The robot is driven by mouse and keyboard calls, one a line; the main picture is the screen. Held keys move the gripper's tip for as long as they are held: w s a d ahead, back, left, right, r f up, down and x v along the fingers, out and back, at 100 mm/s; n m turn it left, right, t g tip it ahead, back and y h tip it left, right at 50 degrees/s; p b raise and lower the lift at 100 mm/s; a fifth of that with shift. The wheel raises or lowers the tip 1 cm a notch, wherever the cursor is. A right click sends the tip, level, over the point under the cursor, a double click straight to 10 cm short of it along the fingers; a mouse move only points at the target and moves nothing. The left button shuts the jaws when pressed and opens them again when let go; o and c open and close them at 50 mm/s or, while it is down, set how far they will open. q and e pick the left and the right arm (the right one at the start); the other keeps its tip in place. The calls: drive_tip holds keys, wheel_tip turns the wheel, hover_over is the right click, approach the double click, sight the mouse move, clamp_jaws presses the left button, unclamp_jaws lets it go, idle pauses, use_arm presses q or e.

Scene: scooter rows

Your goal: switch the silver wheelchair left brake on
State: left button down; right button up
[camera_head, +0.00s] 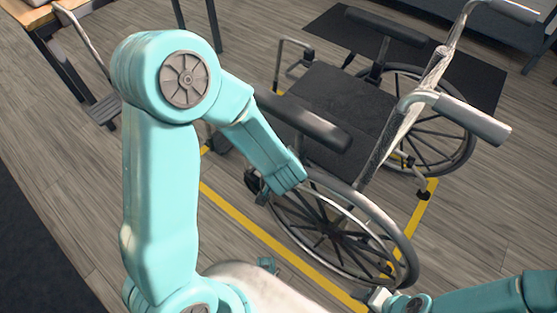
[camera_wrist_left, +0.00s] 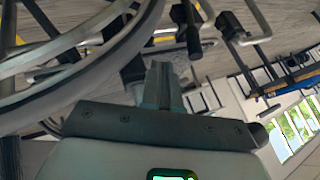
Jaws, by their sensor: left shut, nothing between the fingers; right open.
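The silver wheelchair (camera_head: 338,104) stands with its black seat in the middle of the head view. Its near big wheel (camera_head: 407,258) is on my side, and the wheel fills the upper left of the left wrist view (camera_wrist_left: 112,65). My left arm reaches over to the front of this wheel, hiding part of it; its fingertips are hidden in the head view. In the left wrist view my left gripper (camera_wrist_left: 160,80) is shut and empty, beside the tyre. A dark upright part (camera_wrist_left: 191,30) stands just beyond the fingers; I cannot tell whether it is the brake lever. My right gripper (camera_head: 377,298) is low, near the wheel's rear bottom.
Yellow floor tape (camera_head: 262,236) runs around the wheelchair. A black mat (camera_head: 482,88) lies behind it. A wooden table (camera_head: 40,14) stands at the upper left, with a metal-framed footrest-like part (camera_head: 104,108) near it. Wooden floor is open at the left.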

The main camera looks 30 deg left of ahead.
use_arm(q)
drive_tip(key=b+x, duration=0.2)
drive_tip(key=x, duration=0.4)
drive_tip(key=shift+f, duration=0.3)
drive_tip(key=a, duration=0.2)
drive_tip(key=w+a+r+b, duration=0.1)
drive_tip(key=a, duration=0.1)
drive_tip(key=shift+w, duration=0.1)
drive_tip(key=a+r+n+h+p, duration=0.1)
drive_tip(key=a+h+p, duration=0.4)
drive_tip(key=a, duration=0.5)
drive_tip(key=shift+w+a+r+n+g+h, duration=0.2)
drive_tip(key=shift+w+r+n+g+h, duration=0.1)
drive_tip(key=shift+w+r+g, duration=0.15)
drive_tip(key=shift+r, duration=0.1)
